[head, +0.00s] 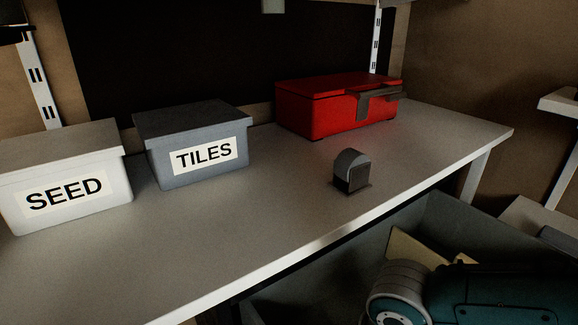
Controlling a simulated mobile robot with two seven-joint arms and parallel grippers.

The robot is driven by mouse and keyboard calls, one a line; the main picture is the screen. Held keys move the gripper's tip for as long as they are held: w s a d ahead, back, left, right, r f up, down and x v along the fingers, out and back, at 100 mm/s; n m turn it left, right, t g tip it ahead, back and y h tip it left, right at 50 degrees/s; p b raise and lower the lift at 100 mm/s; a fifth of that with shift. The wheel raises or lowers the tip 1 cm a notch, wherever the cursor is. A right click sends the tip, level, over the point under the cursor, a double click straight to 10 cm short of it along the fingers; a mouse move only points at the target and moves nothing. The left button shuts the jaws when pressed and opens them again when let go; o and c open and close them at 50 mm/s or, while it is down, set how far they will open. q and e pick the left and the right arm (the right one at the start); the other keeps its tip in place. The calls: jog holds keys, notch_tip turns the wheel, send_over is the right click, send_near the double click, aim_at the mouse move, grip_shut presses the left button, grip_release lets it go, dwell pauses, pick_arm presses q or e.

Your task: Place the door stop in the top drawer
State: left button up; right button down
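The door stop (351,171), a small dark block with a rounded grey top, stands upright on the workbench (275,205) near its front edge. An open drawer (455,218) shows below the bench front at the lower right. It has grey-green walls, and I cannot tell from this view whether it is the top one. A teal and grey link of my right arm covers much of the drawer. Neither gripper shows in the head view, and nothing is touching the door stop.
A white SEED bin (67,160) and a grey TILES bin (190,130) stand at the left of the bench. A red toolbox (338,103) stands at the back right. Pale flat pieces (408,250) lie in the drawer. The bench around the door stop is clear.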

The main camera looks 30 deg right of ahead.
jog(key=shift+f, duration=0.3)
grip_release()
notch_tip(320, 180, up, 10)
jog(key=p, duration=0.6)
dwell(0.6)
